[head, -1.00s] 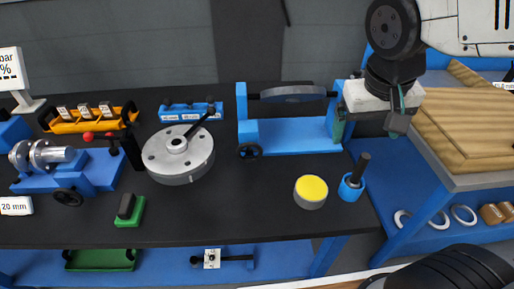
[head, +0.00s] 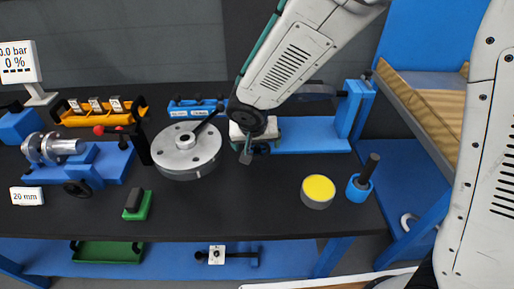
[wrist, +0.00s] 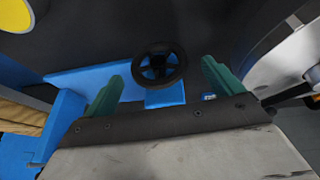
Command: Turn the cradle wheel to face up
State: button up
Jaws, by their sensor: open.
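The blue cradle (head: 305,135) stands at the back of the bench, right of the grey flanged disc. A dark grey round plate (head: 318,90) sits between its uprights, partly hidden by my arm. The black cradle handwheel (wrist: 160,65) is at the cradle's front left; in the head view my gripper mostly hides it. My gripper (head: 246,152) is open and empty over that end of the cradle. In the wrist view its green fingers (wrist: 160,80) lie left and right of the handwheel, with visible gaps. I cannot tell whether the fingertips reach its depth.
The grey flanged disc (head: 180,157) with a black lever is close on the left of my gripper. A yellow-topped cylinder (head: 318,191) and a blue holder with a black handle (head: 361,184) stand front right.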

aim_at(251, 148)
jog(key=shift+x, duration=1.8)
jog(key=c, duration=1)
jog(key=h, duration=0.3)
jog(key=shift+a+n, duration=0.2)
jog(key=shift+n, duration=0.2)
jog(key=shift+f+n+h, duration=0.1)
jog(key=shift+n+h, duration=0.3)
jog(key=shift+h, duration=1.7)
